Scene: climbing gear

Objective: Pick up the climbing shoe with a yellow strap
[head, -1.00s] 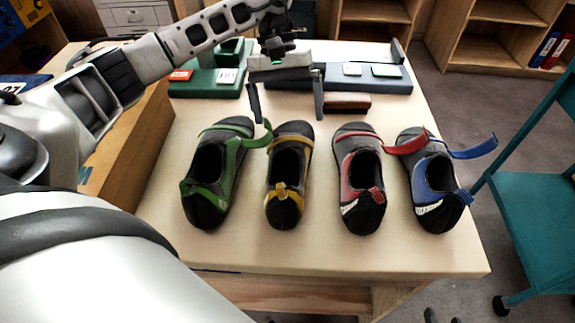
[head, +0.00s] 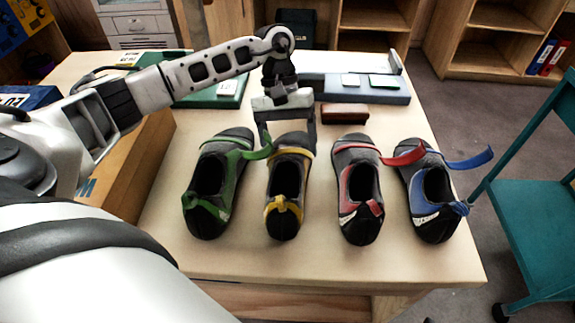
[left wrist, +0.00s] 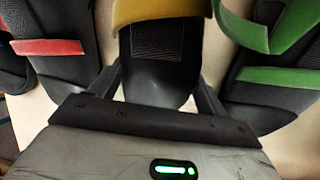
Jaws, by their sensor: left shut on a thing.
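The climbing shoe with a yellow strap (head: 284,216) stands on the table, second from the left in the head view. My left gripper (head: 287,141) has come down over the shoe's far end, one finger on each side, and is shut on it. In the left wrist view the dark end of the shoe (left wrist: 156,82) sits between the fingers, with its yellow strap (left wrist: 160,10) at the top. The shoe still appears to rest on the table. My right gripper is not in view.
A green-strapped shoe (head: 212,190) stands close on the left. A red-strapped shoe (head: 358,195) and a blue-strapped shoe (head: 433,205) stand to the right. A brown block (head: 344,113) and a grey-blue board (head: 372,92) lie behind. A cardboard box (head: 125,160) is at left.

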